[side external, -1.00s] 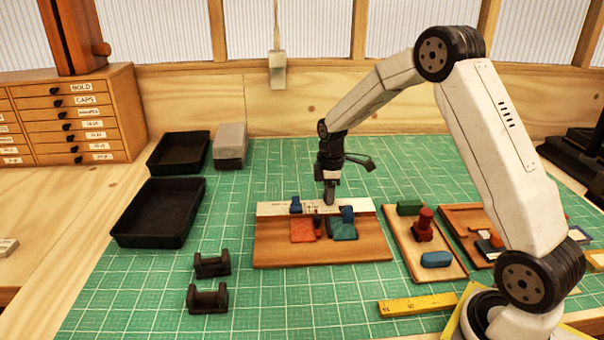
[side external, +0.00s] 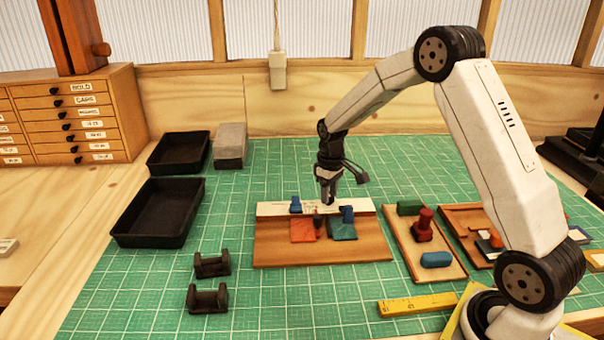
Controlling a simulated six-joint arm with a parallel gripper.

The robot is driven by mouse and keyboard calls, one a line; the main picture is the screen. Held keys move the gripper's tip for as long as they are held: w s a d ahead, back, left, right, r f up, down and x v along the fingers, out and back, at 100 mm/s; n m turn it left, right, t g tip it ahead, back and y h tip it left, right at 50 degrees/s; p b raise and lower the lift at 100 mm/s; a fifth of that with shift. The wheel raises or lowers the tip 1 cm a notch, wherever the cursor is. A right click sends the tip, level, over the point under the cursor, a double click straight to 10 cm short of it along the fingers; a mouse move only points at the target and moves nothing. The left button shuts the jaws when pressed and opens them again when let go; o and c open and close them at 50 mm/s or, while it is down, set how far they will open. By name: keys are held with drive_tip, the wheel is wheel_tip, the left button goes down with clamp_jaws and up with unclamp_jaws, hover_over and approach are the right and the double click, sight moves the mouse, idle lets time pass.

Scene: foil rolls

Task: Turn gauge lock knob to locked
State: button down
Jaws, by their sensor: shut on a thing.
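A wooden board (side external: 275,253) lies on the green mat with a pale metal strip (side external: 270,209) along its back edge. Two blue blocks sit at the strip, a left one (side external: 296,204) and a right one (side external: 347,214). My gripper (side external: 328,200) points down at the strip between them. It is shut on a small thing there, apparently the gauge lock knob. The fingers hide the knob, so its angle and markings cannot be read. An orange-red plate (side external: 303,230) and a teal plate (side external: 343,232) lie on the board in front of the strip.
A wooden tray (side external: 450,270) with green, red and blue pieces stands right of the board. Two black trays (side external: 160,212) (side external: 180,152) and a grey block (side external: 230,145) are left. Two black cradles (side external: 212,265) (side external: 207,299) and a yellow ruler (side external: 415,305) lie in front.

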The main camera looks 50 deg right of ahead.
drive_tip(key=m, duration=0.4)
drive_tip(key=shift+m, duration=0.3)
drive_tip(key=m, duration=0.5)
idle(0.3)
drive_tip(key=shift+c, duration=1.4)
unclamp_jaws()
drive_tip(key=shift+r, duration=0.15)
drive_tip(key=shift+r, duration=3.8)
drive_tip(key=shift+a, duration=0.1)
